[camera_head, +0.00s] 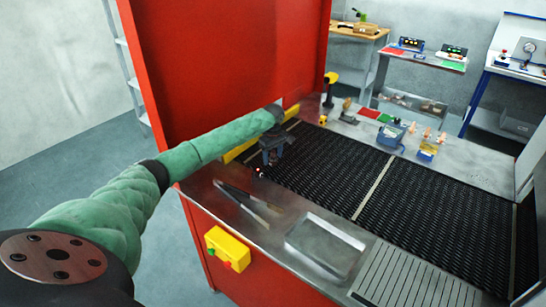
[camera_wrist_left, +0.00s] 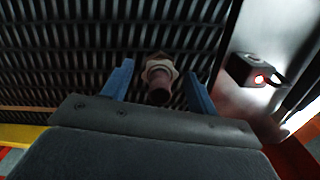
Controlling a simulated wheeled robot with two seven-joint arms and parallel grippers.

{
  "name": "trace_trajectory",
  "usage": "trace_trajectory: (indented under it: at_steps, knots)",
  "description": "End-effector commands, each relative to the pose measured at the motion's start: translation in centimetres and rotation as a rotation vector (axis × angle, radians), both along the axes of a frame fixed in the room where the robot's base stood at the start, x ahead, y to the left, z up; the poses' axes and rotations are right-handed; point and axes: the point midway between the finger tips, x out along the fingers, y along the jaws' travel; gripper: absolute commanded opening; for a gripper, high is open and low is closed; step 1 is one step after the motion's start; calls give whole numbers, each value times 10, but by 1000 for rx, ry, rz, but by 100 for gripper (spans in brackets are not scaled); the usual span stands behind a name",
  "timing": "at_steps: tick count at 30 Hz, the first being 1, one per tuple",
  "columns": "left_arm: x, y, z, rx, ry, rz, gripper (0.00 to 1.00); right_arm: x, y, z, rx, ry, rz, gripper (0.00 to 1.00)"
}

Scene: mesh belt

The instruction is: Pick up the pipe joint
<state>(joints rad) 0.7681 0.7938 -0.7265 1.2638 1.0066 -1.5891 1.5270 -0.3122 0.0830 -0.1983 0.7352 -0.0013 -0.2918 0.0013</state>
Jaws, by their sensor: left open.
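The pipe joint (camera_wrist_left: 159,80) shows in the left wrist view as a small beige and brown fitting on the dark mesh belt (camera_wrist_left: 60,50). My left gripper (camera_wrist_left: 158,68) is open, with one blue finger on each side of the pipe joint and a visible gap to each. Whether the fingers reach down to its height I cannot tell. In the head view my left gripper (camera_head: 272,155) is over the near left end of the belt (camera_head: 335,170); the pipe joint cannot be made out there. My right gripper is not in view.
A small black device with a red light (camera_wrist_left: 250,72) sits close to the right finger, on the metal edge. A red panel (camera_head: 225,60) stands behind my left arm. Several small items, including a blue box (camera_head: 390,134), line the far ledge. A metal tray (camera_head: 325,245) lies in front.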

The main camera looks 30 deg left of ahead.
Motion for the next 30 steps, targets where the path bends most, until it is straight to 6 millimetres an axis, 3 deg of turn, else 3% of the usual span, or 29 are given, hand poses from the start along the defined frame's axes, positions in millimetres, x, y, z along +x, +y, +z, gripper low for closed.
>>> trace_trajectory:
  at_steps: [11, 12, 20, 30]
  knots:
    - [0, 0, -9, 0, 0, -1, 59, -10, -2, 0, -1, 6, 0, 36]
    - [0, 0, -8, 0, 0, -1, 57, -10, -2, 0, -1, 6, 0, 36]
    - [0, 0, -8, 0, 0, -1, 7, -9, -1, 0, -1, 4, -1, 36]
    - [0, 0, -5, -1, -2, -1, 6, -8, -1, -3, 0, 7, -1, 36]
